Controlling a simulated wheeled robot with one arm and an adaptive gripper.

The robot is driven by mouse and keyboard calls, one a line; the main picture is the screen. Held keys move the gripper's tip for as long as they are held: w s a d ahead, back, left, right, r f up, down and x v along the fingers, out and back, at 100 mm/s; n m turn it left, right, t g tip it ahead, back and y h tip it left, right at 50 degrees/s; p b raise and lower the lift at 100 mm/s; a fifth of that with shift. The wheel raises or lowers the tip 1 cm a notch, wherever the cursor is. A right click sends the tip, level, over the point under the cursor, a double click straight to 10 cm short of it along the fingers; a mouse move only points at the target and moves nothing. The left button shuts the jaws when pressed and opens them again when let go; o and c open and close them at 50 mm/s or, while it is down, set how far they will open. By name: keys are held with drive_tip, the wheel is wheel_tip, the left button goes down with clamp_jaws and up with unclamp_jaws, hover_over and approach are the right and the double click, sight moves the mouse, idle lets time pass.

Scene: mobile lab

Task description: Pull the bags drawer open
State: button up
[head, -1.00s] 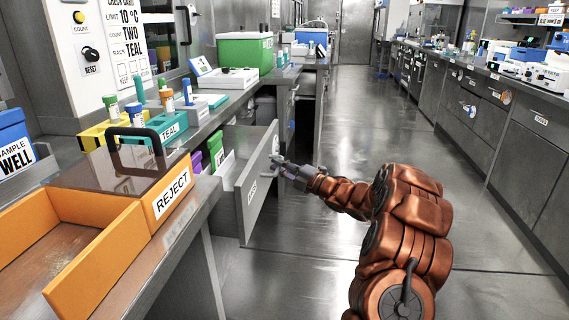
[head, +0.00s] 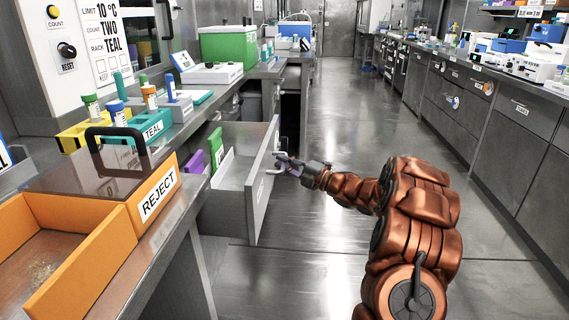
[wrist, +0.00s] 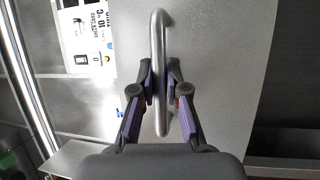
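The bags drawer (head: 264,180) stands pulled out from the bench on the left in the head view, with purple, green and white items inside. Its front panel also fills the middle of the wrist view (wrist: 225,60). The metal bar handle (wrist: 160,30) runs between the two purple-padded fingers of my gripper (wrist: 160,92). The fingers are closed around the handle from both sides. In the head view my gripper (head: 284,163) is at the handle on the drawer's outer face. The drawer's label is mostly hidden from these angles.
An orange REJECT bin (head: 158,196) sits on the left bench in front of the drawer. A teal rack (head: 150,130) and a green box (head: 236,48) stand farther along. The aisle floor (head: 330,240) is clear; closed cabinets (head: 510,130) line the right.

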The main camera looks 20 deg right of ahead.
drive_tip(key=o, duration=0.4)
drive_tip(key=shift+o, duration=0.2)
drive_tip(key=shift+d, duration=0.1)
drive_tip(key=v, duration=1.2)
drive_tip(key=w+r+m+h+p, duration=0.3)
drive_tip(key=r+h+p, duration=0.1)
drive_tip(key=r+p, duration=0.15)
drive_tip(key=w+r+m+h+p, duration=0.4)
drive_tip(key=r, duration=0.3)
drive_tip(key=s+a+r+m+g+h+p, duration=0.1)
drive_tip(key=s+r+m+g+h+p, duration=0.3)
drive_tip(key=r+m+h+p, duration=0.4)
drive_tip(key=s+a+r+m+g+y+p, duration=0.1)
drive_tip(key=s+a+r+m+g+p, duration=0.2)
drive_tip(key=s+a+p, duration=0.4)
drive_tip(key=s+a+r+m+g+y+p, duration=0.1)
drive_tip(key=s+a+r+m+g+p, duration=0.2)
drive_tip(key=s+a, duration=0.6)
drive_tip(key=s+a+r+m+g+y+p, duration=0.2)
drive_tip(key=s+a+r+g+p, duration=0.5)
drive_tip(key=s, duration=2.2)
drive_tip(key=a+m+g+p, duration=0.1)
drive_tip(key=p, duration=0.3)
drive_tip(key=shift+s, duration=0.3)
